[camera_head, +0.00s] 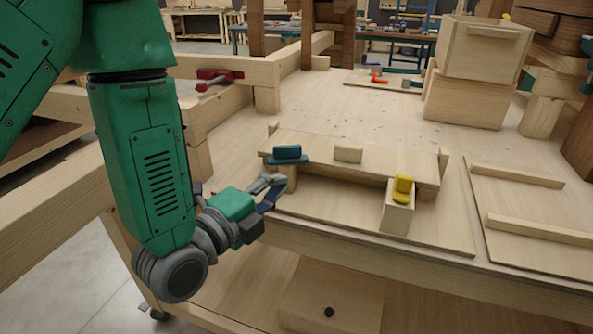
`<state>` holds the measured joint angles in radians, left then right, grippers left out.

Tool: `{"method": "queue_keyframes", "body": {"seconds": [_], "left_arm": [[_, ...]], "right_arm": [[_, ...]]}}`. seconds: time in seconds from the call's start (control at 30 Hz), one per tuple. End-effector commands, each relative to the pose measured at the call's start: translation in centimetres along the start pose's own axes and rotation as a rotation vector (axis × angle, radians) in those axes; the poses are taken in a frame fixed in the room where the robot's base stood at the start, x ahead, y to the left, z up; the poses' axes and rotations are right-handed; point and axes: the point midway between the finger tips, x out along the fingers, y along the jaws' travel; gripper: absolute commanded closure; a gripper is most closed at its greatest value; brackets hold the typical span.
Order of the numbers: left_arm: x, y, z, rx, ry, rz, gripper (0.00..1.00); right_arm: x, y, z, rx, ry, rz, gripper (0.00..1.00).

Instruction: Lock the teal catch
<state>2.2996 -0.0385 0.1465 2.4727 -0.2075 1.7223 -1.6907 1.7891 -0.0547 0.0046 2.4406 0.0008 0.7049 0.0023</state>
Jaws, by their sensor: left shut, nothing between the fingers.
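The teal catch (287,153) sits at the left end of a low wooden fixture (345,157) on the bench. It has an upright block on a flat teal base. My left gripper (282,185) is just below and in front of the catch, with its fingers shut and empty. The fingertips are close to the catch's lower edge; I cannot tell whether they touch it. My right gripper is not in view.
A yellow catch (403,188) stands on a wooden block (396,217) at the fixture's right. A plain wood block (348,154) sits mid-fixture. A railed board (532,205) lies at right, and a wooden box (483,50) stands behind.

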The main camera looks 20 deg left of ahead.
Motion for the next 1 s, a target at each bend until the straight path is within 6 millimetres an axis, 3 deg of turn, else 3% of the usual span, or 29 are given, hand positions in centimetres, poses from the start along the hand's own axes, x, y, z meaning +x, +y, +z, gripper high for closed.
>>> {"method": "queue_keyframes", "body": {"seconds": [0.03,0.5,0.73,1.0], "left_arm": [[0.2,0.4,0.0,0.0,-0.001,-0.005,1.0],[1.1,0.3,-0.3,-0.001,0.005,-0.006,1.0],[6.2,-0.2,-0.2,-0.005,0.004,-0.003,1.0],[8.6,-0.2,2.1,-0.003,0.003,-0.001,1.0]], "right_arm": [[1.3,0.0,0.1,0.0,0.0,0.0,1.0],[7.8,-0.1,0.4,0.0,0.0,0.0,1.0],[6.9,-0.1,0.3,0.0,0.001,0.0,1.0],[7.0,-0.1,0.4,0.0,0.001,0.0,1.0]]}}
